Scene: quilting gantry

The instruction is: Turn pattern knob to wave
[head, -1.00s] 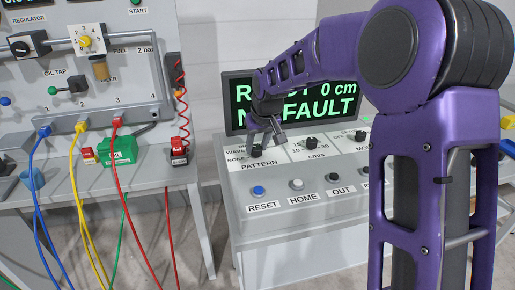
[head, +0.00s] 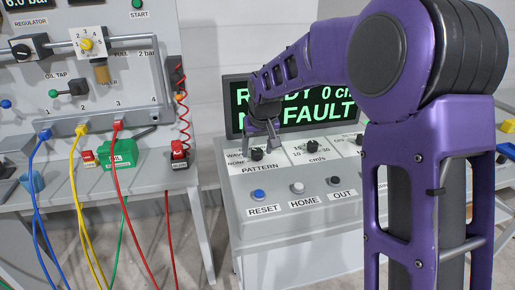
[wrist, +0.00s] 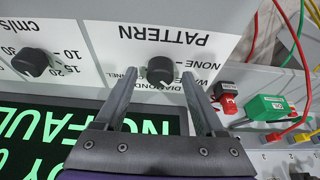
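The pattern knob (head: 257,154) is a small black round knob on the white PATTERN label of the grey console. In the wrist view the knob (wrist: 160,70) shows upside down between my fingertips, with a small white mark near its lower edge. Labels NONE, WAVE, DIAMOND and CHANNEL lie around it, partly hidden by the fingers; I cannot tell for sure which one the mark points at. My gripper (head: 261,146) is open above the knob. In the wrist view my gripper (wrist: 159,79) has one finger on each side of the knob, with gaps visible.
A cm/s knob (wrist: 31,62) is beside the pattern knob. A display (head: 300,108) reading READY 0 cm, NO FAULT stands behind. RESET (head: 258,194), HOME (head: 297,188) and OUT (head: 335,181) buttons line the front. A hose bench (head: 90,180) stands at left.

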